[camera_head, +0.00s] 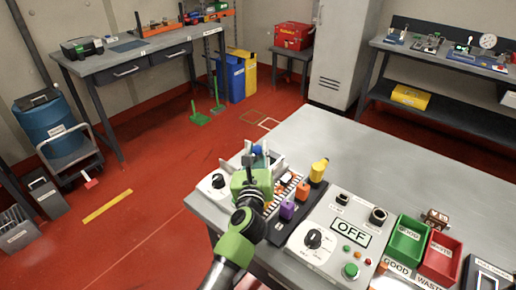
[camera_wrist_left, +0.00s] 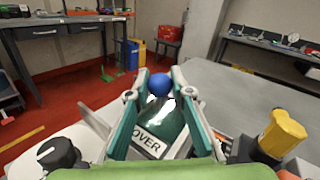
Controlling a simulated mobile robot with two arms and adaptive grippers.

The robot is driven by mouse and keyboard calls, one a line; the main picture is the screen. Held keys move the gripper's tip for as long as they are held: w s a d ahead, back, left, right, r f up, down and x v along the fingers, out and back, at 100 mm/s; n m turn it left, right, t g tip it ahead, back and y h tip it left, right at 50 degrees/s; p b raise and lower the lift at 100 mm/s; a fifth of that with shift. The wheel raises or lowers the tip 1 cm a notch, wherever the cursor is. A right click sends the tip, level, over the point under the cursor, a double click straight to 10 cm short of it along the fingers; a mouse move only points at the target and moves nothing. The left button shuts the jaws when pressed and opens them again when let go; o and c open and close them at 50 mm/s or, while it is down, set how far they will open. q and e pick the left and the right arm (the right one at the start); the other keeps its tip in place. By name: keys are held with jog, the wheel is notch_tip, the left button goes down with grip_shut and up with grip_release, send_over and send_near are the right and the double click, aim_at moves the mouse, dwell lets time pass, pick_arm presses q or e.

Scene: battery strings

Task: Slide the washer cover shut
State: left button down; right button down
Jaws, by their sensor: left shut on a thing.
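The blue ball knob (camera_head: 257,150) stands at the far left end of the table's row of devices. In the left wrist view the knob (camera_wrist_left: 160,84) shows between my left fingertips, above a dark green surface and a white label (camera_wrist_left: 152,143) reading "OVER", the rest hidden. My left gripper (camera_head: 258,162) is shut on the knob from above. Its fingers (camera_wrist_left: 160,93) stand on both sides of it. The cover itself is mostly hidden by my gripper, so how far it is open or shut cannot be told. My right gripper is not in view.
A dial panel (camera_head: 212,187) is left of the gripper. Yellow (camera_head: 319,169) and purple (camera_head: 287,210) pieces stand to the right, with an "OFF" panel (camera_head: 325,262), a green bin (camera_head: 408,240) and a red bin (camera_head: 440,256) beyond. The table's far part (camera_head: 345,145) is bare.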

pick_arm(q)
jog(key=c, duration=2.2)
grip_release()
jog(key=shift+d, duration=0.2)
jog(key=o, duration=0.4)
jog(key=shift+d, duration=0.1)
jog(key=s, duration=1.2)
jog(key=shift+a, duration=0.25)
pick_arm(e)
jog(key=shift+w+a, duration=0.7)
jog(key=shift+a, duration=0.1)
pick_arm(q)
jog(key=shift+s+f, duration=0.1)
